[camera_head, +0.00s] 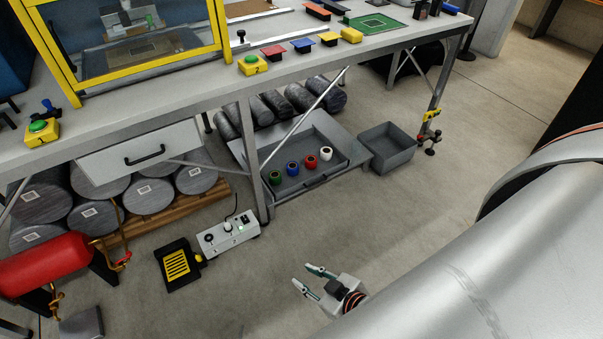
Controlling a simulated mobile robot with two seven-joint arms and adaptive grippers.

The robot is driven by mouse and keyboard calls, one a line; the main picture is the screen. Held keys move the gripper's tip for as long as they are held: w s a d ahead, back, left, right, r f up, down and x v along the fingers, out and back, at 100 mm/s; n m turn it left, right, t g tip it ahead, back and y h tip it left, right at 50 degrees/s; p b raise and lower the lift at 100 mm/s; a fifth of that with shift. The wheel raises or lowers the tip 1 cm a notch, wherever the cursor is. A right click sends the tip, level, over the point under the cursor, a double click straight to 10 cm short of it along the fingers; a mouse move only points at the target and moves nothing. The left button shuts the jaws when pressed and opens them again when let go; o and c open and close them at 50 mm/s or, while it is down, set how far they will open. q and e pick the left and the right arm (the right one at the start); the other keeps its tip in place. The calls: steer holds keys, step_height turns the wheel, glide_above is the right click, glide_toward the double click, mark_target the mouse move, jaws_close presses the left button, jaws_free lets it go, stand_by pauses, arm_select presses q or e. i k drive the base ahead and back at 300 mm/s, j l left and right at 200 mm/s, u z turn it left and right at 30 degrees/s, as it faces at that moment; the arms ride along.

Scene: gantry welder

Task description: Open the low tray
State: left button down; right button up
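The low tray (341,137) is a shallow grey tray near the floor under the workbench. Green, blue, red and white rings (293,168) stand in a row near its front. A dark bar like a handle shows along its front edge; a table leg and a diagonal brace hide part of the tray. My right gripper (304,275) is over the floor in front of the tray and well apart from it. Its two fingers are spread with nothing between them. My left gripper is not in view.
The workbench (208,84) stands above the tray, with a closed handled drawer (140,153). A grey bin (388,148) stands right of the tray. A control box (228,233) and yellow-black pedal (178,264) lie left on the floor. Floor between gripper and tray is clear.

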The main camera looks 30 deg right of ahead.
mark_target(296, 148)
steer(key=i+l, duration=0.25)
steer(key=l, duration=0.25)
steer(key=i+l, duration=0.2)
steer(key=l, duration=0.35)
steer(key=i+l, duration=0.25)
steer(key=l, duration=0.25)
steer(key=i+l, duration=0.2)
steer(key=l, duration=0.35)
steer(key=i+l, duration=0.25)
steer(key=l, duration=0.25)
steer(key=i+l+u, duration=0.1)
steer(key=l, duration=0.45)
steer(key=i+l, duration=0.3)
steer(key=l, duration=0.25)
steer(key=i+l, duration=0.2)
steer(key=l, duration=0.3)
